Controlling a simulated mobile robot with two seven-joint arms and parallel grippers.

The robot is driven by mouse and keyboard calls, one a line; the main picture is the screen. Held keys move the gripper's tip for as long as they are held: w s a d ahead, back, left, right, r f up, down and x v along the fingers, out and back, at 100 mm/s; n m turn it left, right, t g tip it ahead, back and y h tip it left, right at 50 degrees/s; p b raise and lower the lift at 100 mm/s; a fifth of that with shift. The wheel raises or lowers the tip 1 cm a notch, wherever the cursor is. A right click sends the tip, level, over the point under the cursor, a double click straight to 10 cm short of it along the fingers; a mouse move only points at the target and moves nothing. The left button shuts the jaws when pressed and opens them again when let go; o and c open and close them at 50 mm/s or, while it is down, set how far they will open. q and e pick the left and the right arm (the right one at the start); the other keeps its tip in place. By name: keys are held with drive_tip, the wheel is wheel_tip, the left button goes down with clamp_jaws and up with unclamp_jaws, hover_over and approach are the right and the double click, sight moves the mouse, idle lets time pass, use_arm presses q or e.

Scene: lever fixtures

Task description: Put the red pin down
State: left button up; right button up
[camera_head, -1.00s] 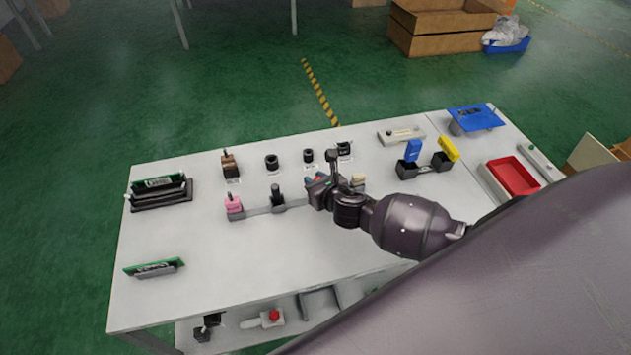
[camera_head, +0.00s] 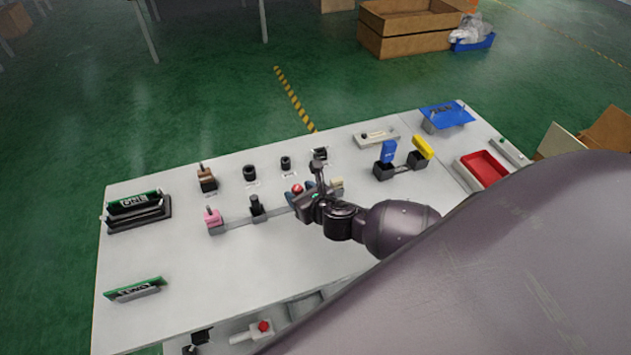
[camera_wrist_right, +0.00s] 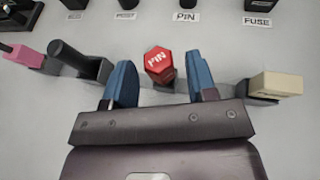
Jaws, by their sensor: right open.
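The red pin (camera_wrist_right: 158,62) shows in the right wrist view as a red six-sided top marked PIN, standing over a dark lower part on the grey strip. In the head view its red top (camera_head: 297,188) shows just past my right gripper's fingers. My right gripper (camera_wrist_right: 161,66) is open, with one blue finger on each side of the pin and visible gaps between them and it. In the head view my right gripper (camera_head: 297,194) reaches in from the right over the table. Whether the pin's base is fully seated is hidden. My left gripper is not in view.
A black lever (camera_wrist_right: 78,60) and a pink one (camera_wrist_right: 24,56) stand left of the pin, a beige block (camera_wrist_right: 277,85) right. Behind are labelled black sockets (camera_head: 249,172). Blue and yellow levers (camera_head: 388,152) stand farther right.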

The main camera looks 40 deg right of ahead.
drive_tip(key=v, duration=0.8)
drive_tip(key=shift+s, duration=0.25)
drive_tip(key=shift+r, duration=0.1)
